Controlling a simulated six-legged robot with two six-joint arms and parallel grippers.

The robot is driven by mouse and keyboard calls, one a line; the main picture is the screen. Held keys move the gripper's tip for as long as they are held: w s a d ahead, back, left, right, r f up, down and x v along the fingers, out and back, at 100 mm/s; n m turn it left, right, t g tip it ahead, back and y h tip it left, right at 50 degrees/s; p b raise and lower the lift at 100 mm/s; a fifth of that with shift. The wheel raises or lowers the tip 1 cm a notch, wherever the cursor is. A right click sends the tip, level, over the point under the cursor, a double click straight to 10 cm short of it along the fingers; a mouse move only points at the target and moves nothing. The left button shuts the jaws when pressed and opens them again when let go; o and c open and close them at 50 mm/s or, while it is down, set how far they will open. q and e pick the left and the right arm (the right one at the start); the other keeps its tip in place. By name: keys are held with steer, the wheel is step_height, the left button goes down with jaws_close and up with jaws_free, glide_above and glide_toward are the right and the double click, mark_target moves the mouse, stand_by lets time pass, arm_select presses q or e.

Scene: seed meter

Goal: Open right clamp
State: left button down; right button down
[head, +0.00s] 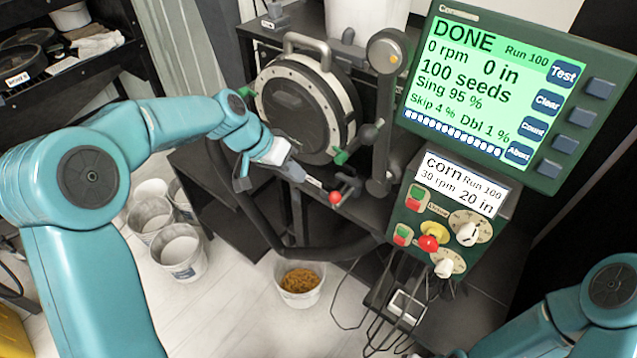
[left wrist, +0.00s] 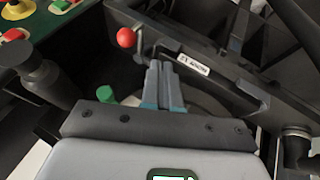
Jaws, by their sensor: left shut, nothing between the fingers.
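The right clamp has a green-tipped lever (head: 341,157) at the lower right rim of the round seed meter (head: 295,112). A green tip also shows in the left wrist view (left wrist: 106,94), left of the fingers and partly hidden behind the gripper body. The left clamp's green tip (head: 246,90) is at the meter's left rim. My left gripper (head: 301,175) is below the meter's front, left of and below the right clamp, apart from it in the picture. Its fingers (left wrist: 165,68) are together and empty. My right arm shows at lower right, its gripper out of view.
A red-knobbed lever (head: 335,198) is just right of my left fingertips; its red ball (left wrist: 126,37) shows in the wrist view. A green display (head: 490,85) reads DONE. A control box (head: 440,220) is below it. A bucket of seed (head: 300,283) stands on the floor.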

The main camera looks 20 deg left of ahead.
arm_select(q)
steer(key=d+f+p, duration=0.1)
steer(key=d+f, duration=0.2)
steer(key=d, duration=0.2)
steer(key=shift+w+f, duration=0.3)
steer(key=shift+s+d+r, duration=0.1)
steer(key=shift+s+d, duration=0.05)
steer(key=shift+d+p, duration=0.1)
steer(key=shift+p, duration=0.2)
